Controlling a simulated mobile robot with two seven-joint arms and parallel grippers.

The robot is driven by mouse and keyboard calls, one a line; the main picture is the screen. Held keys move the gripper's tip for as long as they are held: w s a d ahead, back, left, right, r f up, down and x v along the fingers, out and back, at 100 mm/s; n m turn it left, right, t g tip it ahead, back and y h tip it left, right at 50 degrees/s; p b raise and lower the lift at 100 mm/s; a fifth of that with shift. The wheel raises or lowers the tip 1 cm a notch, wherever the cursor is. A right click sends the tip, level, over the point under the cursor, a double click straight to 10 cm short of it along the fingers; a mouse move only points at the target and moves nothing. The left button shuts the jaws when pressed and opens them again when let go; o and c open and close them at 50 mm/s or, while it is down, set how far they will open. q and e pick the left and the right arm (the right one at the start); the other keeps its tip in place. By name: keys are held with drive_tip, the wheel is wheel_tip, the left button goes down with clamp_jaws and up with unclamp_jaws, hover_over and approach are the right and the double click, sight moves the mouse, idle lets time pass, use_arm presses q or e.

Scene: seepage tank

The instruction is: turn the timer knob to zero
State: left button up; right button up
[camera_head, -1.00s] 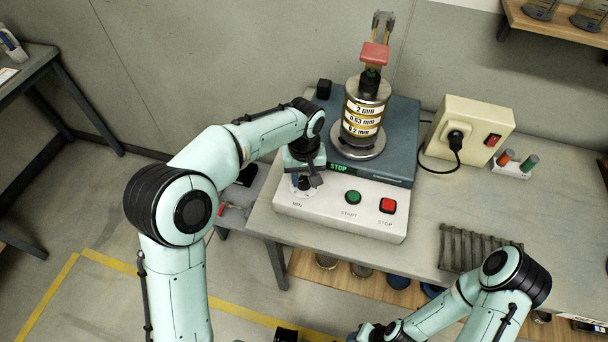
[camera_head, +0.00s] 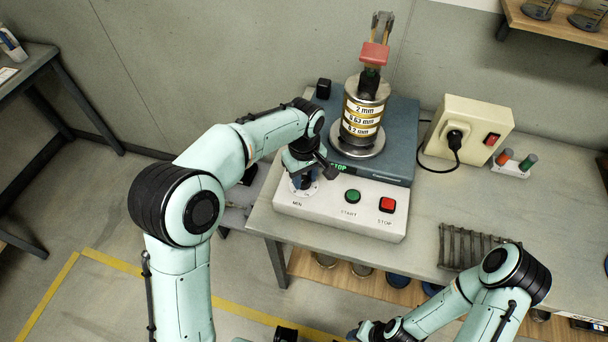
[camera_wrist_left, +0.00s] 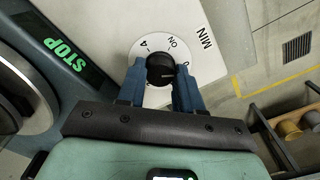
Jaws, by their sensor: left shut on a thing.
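The timer knob (camera_wrist_left: 160,70) is a round black knob on a white dial (camera_wrist_left: 150,42) with printed marks, "MIN" beside it. My left gripper (camera_wrist_left: 158,82) has its two blue fingers on either side of the knob and is shut on it. In the head view my left gripper (camera_head: 301,182) points down at the left end of the white control panel (camera_head: 325,212), and the knob is mostly hidden behind it. The knob's pale pointer line points roughly toward the right finger in the wrist view. My right arm (camera_head: 480,295) is at the lower right; its fingertips are not clearly seen.
The panel has a green START button (camera_head: 352,196) and a red STOP button (camera_head: 387,205). Behind it, a sieve stack (camera_head: 362,112) stands on the blue-grey shaker (camera_head: 400,145), whose display reads STOP. A beige socket box (camera_head: 465,130) and a rack (camera_head: 470,248) are to the right.

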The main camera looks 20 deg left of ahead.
sight(304, 180)
use_arm(q)
drive_tip(key=o, duration=1)
drive_tip(key=shift+o, duration=0.2)
wheel_tip(304, 180, up, 13)
drive_tip(key=p, duration=0.2)
drive_tip(key=shift+r, duration=0.15)
use_arm(e)
drive_tip(key=w+r, duration=0.2)
drive_tip(key=shift+r, duration=0.35)
drive_tip(key=shift+s, duration=0.1)
